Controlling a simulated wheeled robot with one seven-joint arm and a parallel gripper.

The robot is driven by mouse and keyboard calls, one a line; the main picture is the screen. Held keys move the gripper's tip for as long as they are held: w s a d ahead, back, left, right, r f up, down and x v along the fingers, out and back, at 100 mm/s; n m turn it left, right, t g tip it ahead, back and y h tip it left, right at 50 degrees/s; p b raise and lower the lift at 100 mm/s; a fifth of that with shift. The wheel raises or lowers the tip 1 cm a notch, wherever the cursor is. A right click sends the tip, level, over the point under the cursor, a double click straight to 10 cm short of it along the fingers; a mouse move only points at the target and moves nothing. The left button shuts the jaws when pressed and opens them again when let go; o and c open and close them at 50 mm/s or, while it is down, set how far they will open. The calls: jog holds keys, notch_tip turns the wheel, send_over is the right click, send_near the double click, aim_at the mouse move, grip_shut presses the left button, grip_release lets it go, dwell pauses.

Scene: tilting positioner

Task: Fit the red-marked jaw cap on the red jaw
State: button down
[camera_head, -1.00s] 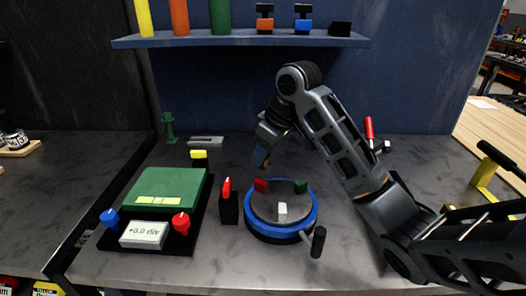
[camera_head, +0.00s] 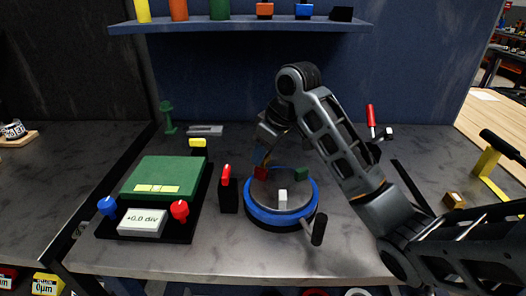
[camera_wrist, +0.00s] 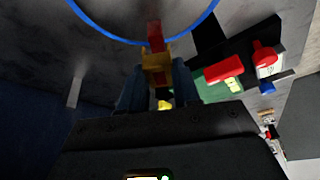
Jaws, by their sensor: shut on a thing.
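The round positioner (camera_head: 308,210) has a blue ring and a grey top with a red jaw (camera_head: 260,173), a green jaw (camera_head: 302,174) and a white jaw (camera_head: 283,199). My gripper (camera_head: 262,158) is just behind and above the red jaw. In the wrist view my gripper (camera_wrist: 158,86) is shut on a small yellow jaw cap (camera_wrist: 156,62), with red showing below it. The red jaw (camera_wrist: 155,34) shows right beside the cap, inside the blue ring. I cannot tell whether cap and jaw touch. In the head view the cap is mostly hidden.
A black block with a red top (camera_head: 227,190) stands close left of the positioner. A green box with a display (camera_head: 143,222) is further left. The positioner's black handle (camera_head: 319,229) sticks out at front right.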

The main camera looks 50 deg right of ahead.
jog(key=shift+f, duration=0.15)
jog(key=shift+f+b, duration=0.8)
jog(key=shift+f, duration=0.65)
jog(key=shift+c, duration=1.2)
grip_release()
jog(key=shift+r, duration=0.2)
jog(key=p+v, duration=0.2)
jog(key=w+p+v, duration=0.1)
jog(key=p+v, duration=0.1)
jog(key=shift+s+a+r, duration=0.1)
jog(key=shift+r, duration=0.3)
jog(key=shift+v, duration=1.1)
jog(key=shift+r, duration=0.1)
